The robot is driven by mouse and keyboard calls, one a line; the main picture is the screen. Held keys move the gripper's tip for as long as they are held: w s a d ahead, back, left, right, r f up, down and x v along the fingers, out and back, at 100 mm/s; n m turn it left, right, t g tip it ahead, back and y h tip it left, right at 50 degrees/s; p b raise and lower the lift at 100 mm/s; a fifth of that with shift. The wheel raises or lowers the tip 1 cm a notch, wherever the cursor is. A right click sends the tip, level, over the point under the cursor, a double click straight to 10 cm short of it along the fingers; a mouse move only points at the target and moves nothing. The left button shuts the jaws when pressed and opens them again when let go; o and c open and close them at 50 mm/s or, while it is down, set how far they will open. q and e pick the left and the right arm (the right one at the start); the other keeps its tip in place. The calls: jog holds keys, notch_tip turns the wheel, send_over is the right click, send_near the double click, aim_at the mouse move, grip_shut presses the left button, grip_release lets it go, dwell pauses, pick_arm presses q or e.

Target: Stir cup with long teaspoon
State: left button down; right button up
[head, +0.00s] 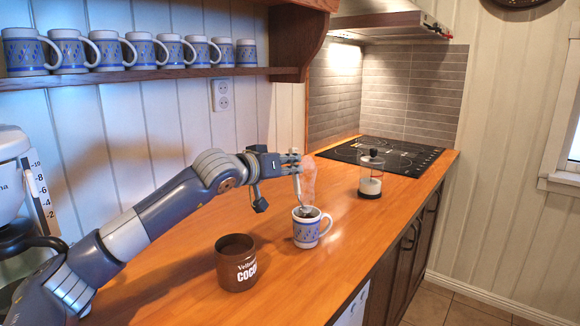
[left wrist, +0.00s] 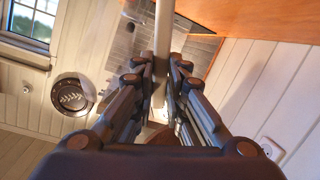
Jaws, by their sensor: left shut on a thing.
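The blue-and-white patterned cup (head: 306,233) stands upright on the wooden counter, with its handle to the right. It has dark content, and steam seems to rise above it. My left gripper (head: 295,162) is above the cup and shut on the long teaspoon (head: 298,188). The spoon hangs down steeply, its lower end at the cup's mouth; its tip is hidden. In the left wrist view the spoon's pale handle (left wrist: 163,35) runs between the fingers of the gripper (left wrist: 156,75). My right gripper is not in view.
A brown cocoa jar (head: 236,264) stands left of the cup, near the front. A glass press (head: 371,176) stands behind right, near the black hob (head: 385,154). A coffee machine (head: 20,190) is at far left. Several cups (head: 72,52) line the shelf (head: 150,75) above.

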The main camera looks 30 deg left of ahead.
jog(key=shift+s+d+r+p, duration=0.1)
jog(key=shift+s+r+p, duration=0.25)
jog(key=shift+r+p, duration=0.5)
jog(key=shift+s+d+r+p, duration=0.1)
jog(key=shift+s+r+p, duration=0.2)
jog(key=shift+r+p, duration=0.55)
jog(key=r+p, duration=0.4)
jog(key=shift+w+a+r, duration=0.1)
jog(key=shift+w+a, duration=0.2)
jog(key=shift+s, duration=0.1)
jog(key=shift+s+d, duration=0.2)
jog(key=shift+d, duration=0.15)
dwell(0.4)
